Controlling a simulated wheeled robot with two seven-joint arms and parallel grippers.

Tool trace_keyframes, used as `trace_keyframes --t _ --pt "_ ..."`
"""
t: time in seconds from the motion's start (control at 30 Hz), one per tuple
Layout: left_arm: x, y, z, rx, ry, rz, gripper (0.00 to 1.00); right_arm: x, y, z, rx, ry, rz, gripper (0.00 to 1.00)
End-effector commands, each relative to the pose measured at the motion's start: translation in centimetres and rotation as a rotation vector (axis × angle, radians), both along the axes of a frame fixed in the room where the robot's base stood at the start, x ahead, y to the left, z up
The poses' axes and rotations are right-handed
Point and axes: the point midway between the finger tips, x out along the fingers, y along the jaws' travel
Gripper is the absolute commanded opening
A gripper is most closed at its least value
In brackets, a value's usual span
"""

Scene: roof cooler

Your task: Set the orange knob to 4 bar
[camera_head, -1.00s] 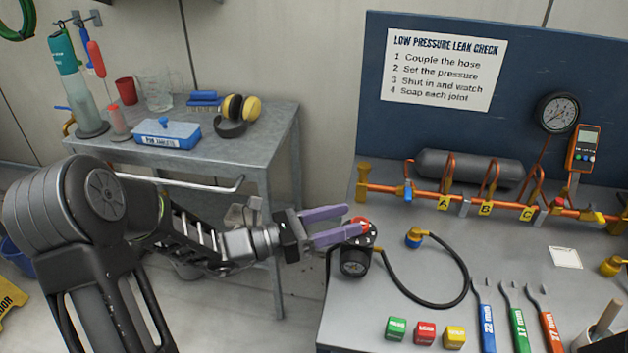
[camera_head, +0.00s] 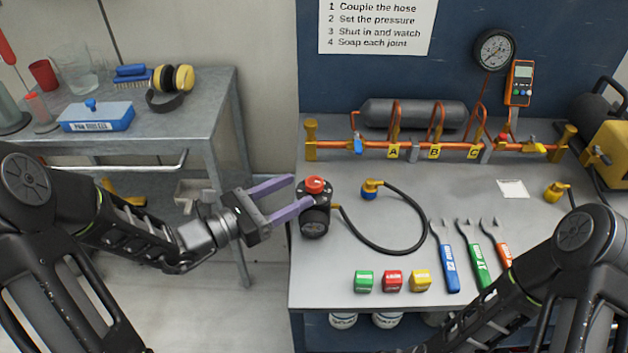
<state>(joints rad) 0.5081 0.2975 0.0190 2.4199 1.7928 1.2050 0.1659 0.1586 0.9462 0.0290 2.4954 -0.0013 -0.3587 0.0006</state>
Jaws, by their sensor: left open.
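The orange knob (camera_head: 315,185) sits on top of a black regulator with a round gauge (camera_head: 314,221) on its front, at the left edge of the grey bench. The gauge reading is too small to tell. My left gripper (camera_head: 302,192) has two purple fingers, open and pointing right. Its fingertips are just left of the knob, apart from each other with nothing between them. I cannot tell whether the near finger touches the regulator. My right arm comes in at the lower right; its gripper is out of view.
A black hose (camera_head: 385,245) loops from the regulator across the bench. Green (camera_head: 364,281), red (camera_head: 393,280) and yellow (camera_head: 420,280) blocks stand at the front. Several wrenches (camera_head: 447,262) lie to the right. An orange pipe manifold (camera_head: 468,147) runs along the back.

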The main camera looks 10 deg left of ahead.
Motion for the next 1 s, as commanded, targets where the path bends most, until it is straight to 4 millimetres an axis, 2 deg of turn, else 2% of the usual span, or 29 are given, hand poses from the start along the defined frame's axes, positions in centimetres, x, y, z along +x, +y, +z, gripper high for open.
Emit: trace_keyframes --t 0.2,0.33,0.7,1.0 --pt "2.4 -2.6 0.1 -0.001 0.001 -0.005 0.57 0.0 0.0 0.3 0.000 0.000 0.000 0.00" --pt "3.6 -3.6 0.0 0.000 0.000 -0.004 0.57 0.0 0.0 0.4 0.000 0.000 0.000 0.00" --pt "4.2 -4.1 0.0 0.000 0.000 -0.001 0.57 0.0 0.0 0.4 0.000 0.000 0.000 0.00" --pt "4.2 -4.1 0.0 0.000 0.000 -0.001 0.34 0.0 0.0 0.4 0.000 0.000 0.000 0.00"
